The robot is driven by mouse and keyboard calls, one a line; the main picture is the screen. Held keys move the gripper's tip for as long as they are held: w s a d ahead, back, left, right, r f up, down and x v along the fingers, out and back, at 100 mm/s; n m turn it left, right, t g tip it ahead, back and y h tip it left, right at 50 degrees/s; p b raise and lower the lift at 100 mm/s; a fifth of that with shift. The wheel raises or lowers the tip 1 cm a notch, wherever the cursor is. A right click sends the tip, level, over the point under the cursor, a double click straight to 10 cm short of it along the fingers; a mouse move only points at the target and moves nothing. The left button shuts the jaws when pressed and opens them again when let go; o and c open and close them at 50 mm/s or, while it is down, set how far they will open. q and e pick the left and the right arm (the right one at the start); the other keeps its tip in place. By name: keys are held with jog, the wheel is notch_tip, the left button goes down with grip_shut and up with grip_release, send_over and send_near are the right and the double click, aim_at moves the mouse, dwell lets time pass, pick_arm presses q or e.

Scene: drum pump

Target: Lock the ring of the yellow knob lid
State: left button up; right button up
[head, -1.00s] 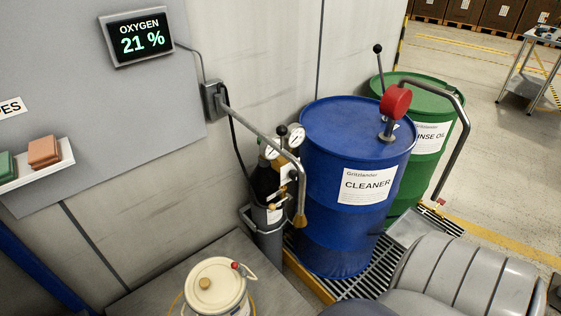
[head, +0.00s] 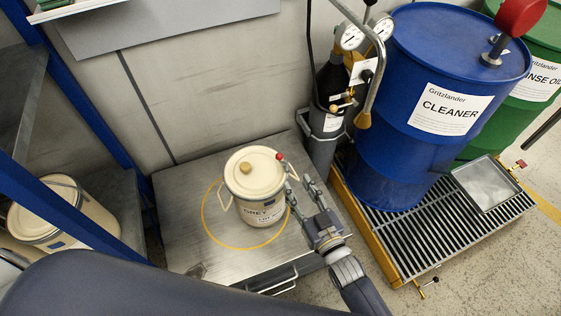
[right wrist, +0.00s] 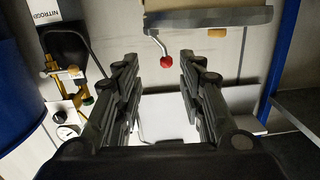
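The cream pail (head: 260,209) stands on a metal table inside a yellow circle. Its cream lid (head: 255,182) carries a yellow-tan knob (head: 245,168). A red ball (head: 280,156) on a pale lever stands at the lid's right rim. My right gripper (head: 302,185) is open and empty, just right of the pail, fingers pointing toward it. In the right wrist view, which looks upside down, the red ball (right wrist: 166,61) appears in the gap between the open fingers; whether it touches either is unclear. The ring's latch state is unclear. My left gripper is out of view.
A gas cylinder (head: 329,112) with gauges stands behind the table's right corner. A blue drum (head: 400,140) stands on a grate (head: 418,238) to the right. A blue rack (head: 75,110) and another pail (head: 48,222) are at left. The table (head: 180,190) is otherwise mostly bare.

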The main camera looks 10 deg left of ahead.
aim_at(279, 154)
jog(key=x, duration=0.3)
jog(key=r+x, duration=0.1)
jog(key=x, duration=0.3)
jog(key=r+x, duration=0.1)
jog(key=x, duration=0.3)
jog(key=shift+a, duration=0.45)
jog(key=shift+s, duration=0.1)
grip_shut()
